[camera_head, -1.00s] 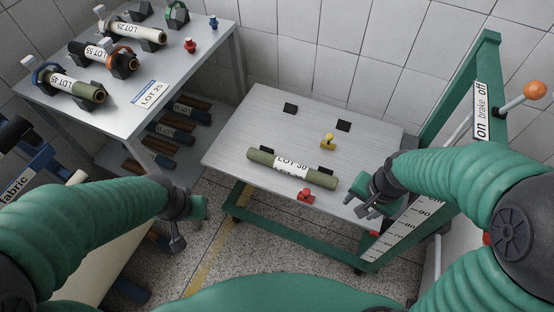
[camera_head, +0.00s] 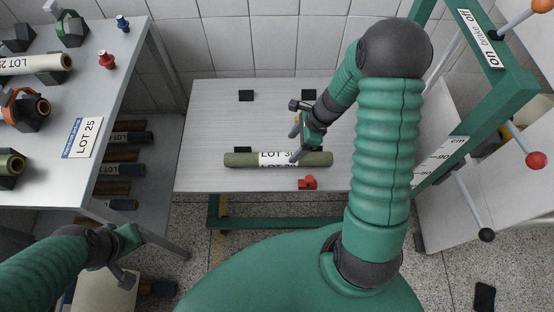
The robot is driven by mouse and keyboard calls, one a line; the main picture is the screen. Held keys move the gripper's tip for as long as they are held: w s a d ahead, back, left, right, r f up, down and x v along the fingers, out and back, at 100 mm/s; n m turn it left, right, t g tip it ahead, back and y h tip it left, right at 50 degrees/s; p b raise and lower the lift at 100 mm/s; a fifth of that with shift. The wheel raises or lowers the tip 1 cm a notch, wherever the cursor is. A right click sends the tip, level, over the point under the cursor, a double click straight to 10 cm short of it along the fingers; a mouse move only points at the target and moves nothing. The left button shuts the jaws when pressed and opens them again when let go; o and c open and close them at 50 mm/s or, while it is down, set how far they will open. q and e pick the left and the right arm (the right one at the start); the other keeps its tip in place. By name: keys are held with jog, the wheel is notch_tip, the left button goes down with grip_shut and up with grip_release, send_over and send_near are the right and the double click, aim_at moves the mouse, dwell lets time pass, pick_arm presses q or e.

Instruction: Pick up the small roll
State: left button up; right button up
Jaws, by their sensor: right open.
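A green roll (camera_head: 243,159) with a white label reading LOT 30 lies across the middle of the grey table (camera_head: 210,120). My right gripper (camera_head: 293,146) is open, its fingers pointing down at the right half of the roll's label. I cannot tell whether the fingers touch the roll or are just above it. My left gripper (camera_head: 128,258) is at the lower left, away from the table; its jaw opening is not clear. Other rolls lie on the left table, one cream roll (camera_head: 35,64) and one olive roll (camera_head: 12,163) among them.
A red clamp-like piece (camera_head: 307,183) sits in front of the roll. Black pads (camera_head: 246,96) lie behind it. A green frame with brake levers (camera_head: 485,60) stands at the right. The table's left part is clear.

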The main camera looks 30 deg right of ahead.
aim_at(281, 157)
jog(key=x, duration=0.4)
jog(key=shift+w, duration=0.3)
jog(key=shift+w+a+f+b, duration=0.1)
jog(key=shift+a+f+b, duration=0.15)
jog(key=shift+a+b, duration=0.1)
jog(key=x, duration=0.2)
jog(key=b+x, duration=0.1)
jog(key=x, duration=0.1)
jog(key=shift+s+a, duration=0.2)
jog(key=shift+a, duration=0.1)
jog(key=shift+w+f, duration=0.15)
jog(key=shift+f, duration=0.15)
jog(key=shift+w+d+f, duration=0.1)
jog(key=c, duration=1.1)
pick_arm(q)
jog(key=x, duration=0.2)
jog(key=shift+a+f, duration=0.25)
jog(key=shift+f, duration=0.1)
pick_arm(e)
grip_shut()
